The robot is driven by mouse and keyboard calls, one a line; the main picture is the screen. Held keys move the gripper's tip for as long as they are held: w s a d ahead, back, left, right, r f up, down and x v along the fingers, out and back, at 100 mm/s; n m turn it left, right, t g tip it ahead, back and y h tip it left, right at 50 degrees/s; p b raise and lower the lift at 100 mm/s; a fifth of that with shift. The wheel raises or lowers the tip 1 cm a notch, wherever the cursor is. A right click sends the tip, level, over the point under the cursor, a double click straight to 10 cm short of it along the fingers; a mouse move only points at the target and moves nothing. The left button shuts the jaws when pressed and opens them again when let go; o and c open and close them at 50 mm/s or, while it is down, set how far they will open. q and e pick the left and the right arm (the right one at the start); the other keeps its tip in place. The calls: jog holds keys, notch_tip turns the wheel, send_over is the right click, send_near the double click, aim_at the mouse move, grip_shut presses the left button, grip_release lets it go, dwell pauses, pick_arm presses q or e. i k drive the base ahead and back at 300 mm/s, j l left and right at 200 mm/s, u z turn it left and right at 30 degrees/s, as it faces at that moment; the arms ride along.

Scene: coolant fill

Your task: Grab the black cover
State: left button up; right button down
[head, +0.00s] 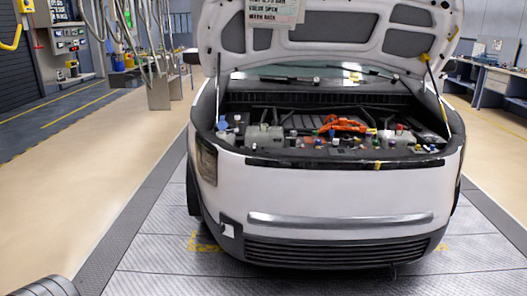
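A white car (340,193) faces me with its hood (345,30) raised. Its engine bay is open and holds several small caps, grey containers, an orange part (344,124) and dark panels. Black parts show across the bay, including a dark panel (427,136) at its right side and a long black strip (320,101) at the back. I cannot tell which of these is the black cover; the parts are small at this distance. Neither of my grippers is in view.
The car stands on a grey metal floor plate (150,250). Tan floor (90,160) is open to the left. Hanging hoses and a grey post (158,85) stand at the back left. A workbench (492,80) is at the back right. A grey ribbed object (47,287) shows at the bottom left.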

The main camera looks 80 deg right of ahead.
aim_at(255, 148)
jog(key=z, duration=2.75)
jog(key=i+z, duration=0.2)
jog(key=i, duration=0.5)
jog(key=i+z, duration=0.25)
jog(key=i, duration=0.5)
jog(key=i+j+z, duration=0.2)
jog(key=i, duration=0.5)
